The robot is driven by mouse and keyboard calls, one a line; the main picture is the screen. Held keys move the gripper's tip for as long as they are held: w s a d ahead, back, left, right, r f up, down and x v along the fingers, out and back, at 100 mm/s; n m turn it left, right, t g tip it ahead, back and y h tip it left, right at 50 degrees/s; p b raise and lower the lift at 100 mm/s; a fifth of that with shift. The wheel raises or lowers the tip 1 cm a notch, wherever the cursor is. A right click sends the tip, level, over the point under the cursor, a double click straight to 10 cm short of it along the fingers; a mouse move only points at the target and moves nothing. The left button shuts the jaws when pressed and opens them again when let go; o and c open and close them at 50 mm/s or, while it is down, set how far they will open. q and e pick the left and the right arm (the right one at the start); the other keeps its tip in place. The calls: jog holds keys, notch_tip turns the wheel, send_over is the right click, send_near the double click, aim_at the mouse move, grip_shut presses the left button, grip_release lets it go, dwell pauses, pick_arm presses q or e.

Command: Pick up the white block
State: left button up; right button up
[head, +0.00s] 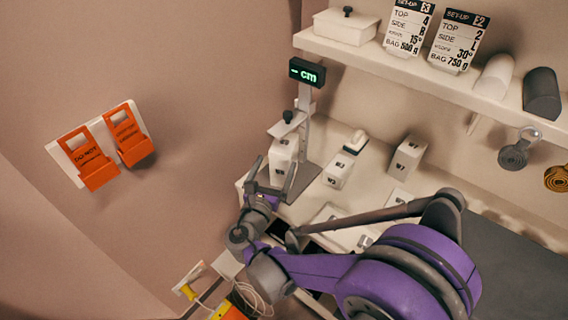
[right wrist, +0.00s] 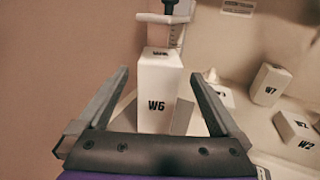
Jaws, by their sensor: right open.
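A tall white block marked W6 (right wrist: 158,88) stands upright straight ahead in the right wrist view. In the head view the same block (head: 284,152) stands on the left end of the counter, beneath the measuring post. My right gripper (head: 272,176) is open and empty, its fingers pointing at the block. In the right wrist view the two fingers (right wrist: 160,76) lie to the left and right of the block, with a visible gap on each side. Fingers and block do not seem to touch. My left gripper is not in view.
The measuring post (head: 304,110) with its "cm" display rises just behind the block. White blocks W2 (head: 338,170) and W7 (head: 407,157) stand to the right on the counter. A shelf (head: 365,58) runs above. Orange holders (head: 97,145) hang on the left wall.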

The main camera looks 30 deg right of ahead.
aim_at(284, 142)
jog(key=x, duration=0.9)
jog(key=shift+w+d+f, duration=0.15)
grip_shut()
